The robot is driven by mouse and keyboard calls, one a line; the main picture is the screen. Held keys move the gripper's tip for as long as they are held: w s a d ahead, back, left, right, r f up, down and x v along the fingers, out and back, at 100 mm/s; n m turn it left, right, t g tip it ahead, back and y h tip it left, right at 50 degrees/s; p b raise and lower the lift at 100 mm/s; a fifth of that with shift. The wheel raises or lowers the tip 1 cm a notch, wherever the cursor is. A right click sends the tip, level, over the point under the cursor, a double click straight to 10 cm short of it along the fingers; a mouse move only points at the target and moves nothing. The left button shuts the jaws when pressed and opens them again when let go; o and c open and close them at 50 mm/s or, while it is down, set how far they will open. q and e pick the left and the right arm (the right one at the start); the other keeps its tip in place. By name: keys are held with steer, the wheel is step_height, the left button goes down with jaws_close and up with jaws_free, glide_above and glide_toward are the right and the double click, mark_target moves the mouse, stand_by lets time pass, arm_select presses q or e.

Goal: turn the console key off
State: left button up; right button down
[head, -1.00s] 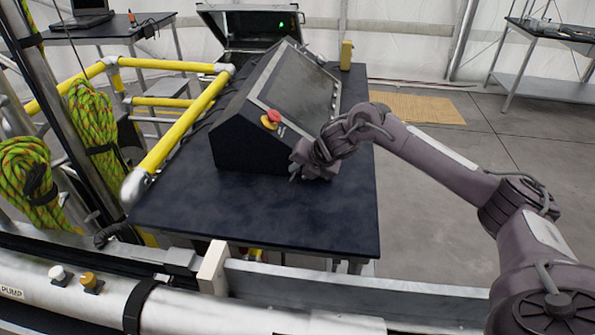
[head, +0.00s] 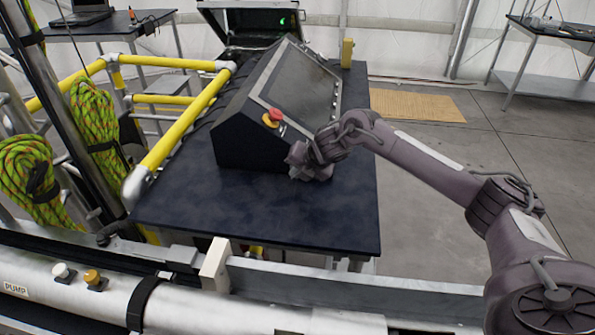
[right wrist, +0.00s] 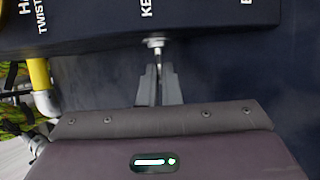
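The black console (head: 240,140) with a sloped screen stands on the dark table. In the right wrist view its lettered face (right wrist: 100,25) runs along the top, and the silver console key (right wrist: 155,43) sticks out below the partly visible "KE" label. My right gripper (right wrist: 158,72) is at the key, its two grey fingers close together on either side of the key's narrow grip. In the head view my right gripper (head: 305,165) is at the console's lower front corner, where my wrist hides the key. My left gripper is not in view.
A red emergency knob (head: 272,117) sits on the console left of my right gripper. Yellow rails (head: 190,120) run along the table's left side. The dark table (head: 260,215) is bare in front of the console. A yellow object (head: 347,52) stands behind it.

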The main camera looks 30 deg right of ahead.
steer(key=shift+w+a+r+h+p, duration=0.1)
steer(key=shift+r+h+p, duration=0.2)
steer(key=shift+p, duration=0.45)
steer(key=shift+w+a+r+g+h+p, duration=0.15)
steer(key=shift+g+h+p, duration=0.25)
steer(key=shift+g+p, duration=0.3)
steer(key=shift+a+n+g+h+p, duration=0.15)
steer(key=shift+n+g+h+p, duration=0.25)
steer(key=shift+g+h+p, duration=0.4)
steer(key=shift+w+h+p, duration=0.15)
steer(key=shift+h+p, duration=0.45)
steer(key=shift+p, duration=0.05)
steer(key=shift+a+f+g, duration=0.1)
steer(key=shift+f+g, duration=0.1)
steer(key=shift+g, duration=0.1)
steer(key=c, duration=1.6)
jaws_free()
